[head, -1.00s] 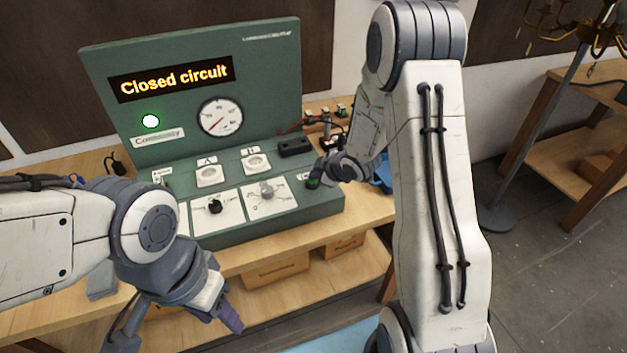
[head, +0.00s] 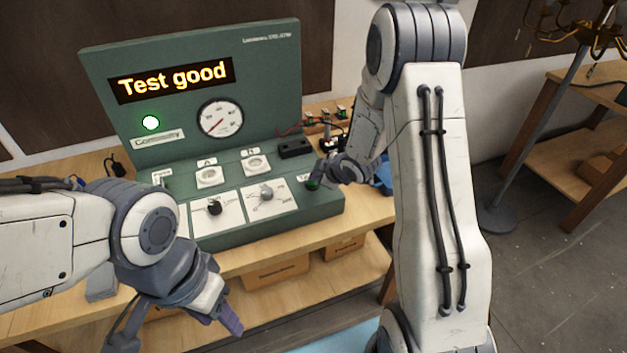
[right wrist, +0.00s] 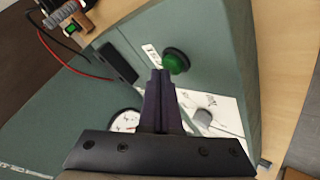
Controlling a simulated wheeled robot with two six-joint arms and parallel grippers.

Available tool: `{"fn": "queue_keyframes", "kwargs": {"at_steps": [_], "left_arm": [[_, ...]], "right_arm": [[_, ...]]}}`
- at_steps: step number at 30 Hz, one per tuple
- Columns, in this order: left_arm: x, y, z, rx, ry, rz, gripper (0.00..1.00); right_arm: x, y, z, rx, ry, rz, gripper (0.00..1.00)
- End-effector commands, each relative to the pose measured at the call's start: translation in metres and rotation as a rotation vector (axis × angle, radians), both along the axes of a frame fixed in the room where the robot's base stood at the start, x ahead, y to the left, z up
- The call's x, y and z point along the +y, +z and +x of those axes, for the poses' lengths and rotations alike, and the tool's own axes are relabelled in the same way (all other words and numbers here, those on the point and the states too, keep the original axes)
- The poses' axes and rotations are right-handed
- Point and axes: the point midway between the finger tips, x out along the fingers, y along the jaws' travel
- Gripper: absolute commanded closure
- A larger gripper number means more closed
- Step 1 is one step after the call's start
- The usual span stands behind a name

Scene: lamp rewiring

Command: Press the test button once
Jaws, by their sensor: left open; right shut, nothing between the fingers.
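The green test station (head: 200,60) stands on the wooden bench, and its display (head: 173,80) reads "Test good". A lamp (head: 151,122) on its panel glows green. The green round test button (right wrist: 176,61) shows in the right wrist view, beside a small white label. My right gripper (right wrist: 158,76) is shut and empty, with its fingertips close beside the button; I cannot tell whether they touch it. In the head view my right gripper (head: 318,180) is at the right end of the console and mostly covers the button. My left gripper (head: 215,325) is open and empty, low in front of the bench.
The console carries a black knob (head: 214,207), a grey knob (head: 266,192), two white sockets and a round gauge (head: 220,119). A black block (head: 295,148) sits near the button. Red and black wires lie behind it. A chandelier (head: 580,28) hangs at the far right.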

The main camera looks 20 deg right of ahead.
Motion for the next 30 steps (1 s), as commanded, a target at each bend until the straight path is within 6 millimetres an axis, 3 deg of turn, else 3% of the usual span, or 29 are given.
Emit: {"fn": "queue_keyframes", "kwargs": {"at_steps": [4,17,30], "left_arm": [[0.000,0.010,0.000,0.000,0.000,0.000,0.50],[0.000,0.012,0.000,0.000,0.000,0.000,0.50],[0.000,0.049,0.000,0.000,0.000,0.000,0.50]], "right_arm": [[0.000,0.011,0.000,0.000,0.000,0.000,1.00],[0.000,0.014,0.000,-0.001,-0.001,0.000,1.00],[0.000,0.057,0.000,-0.001,0.000,-0.001,1.00]]}}
